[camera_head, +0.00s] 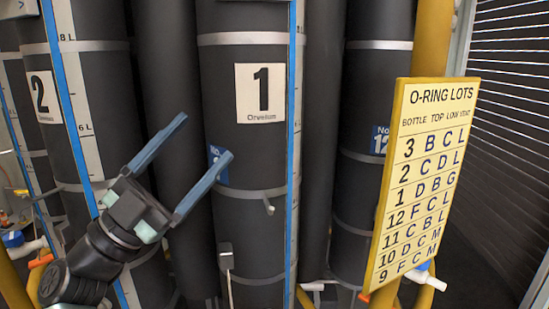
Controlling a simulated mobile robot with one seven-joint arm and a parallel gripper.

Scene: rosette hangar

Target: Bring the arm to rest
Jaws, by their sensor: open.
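My gripper (180,168) is in the left half of the head view, on the end of my dark arm, which comes up from the lower left. Its two long blue-grey fingers are spread wide and point up and to the right. Nothing is between them. It stands in front of the dark cylinders, between the one labelled 2 (43,97) and the one labelled 1 (262,91). I cannot tell how far the fingers are from the cylinder surfaces.
Tall black cylinders with grey bands and blue level strips fill the back. A yellow "O-RING LOTS" board (424,170) stands at the right by a yellow post (432,38). Small valves with coloured handles (427,278) show low down. A slatted shutter (510,130) is far right.

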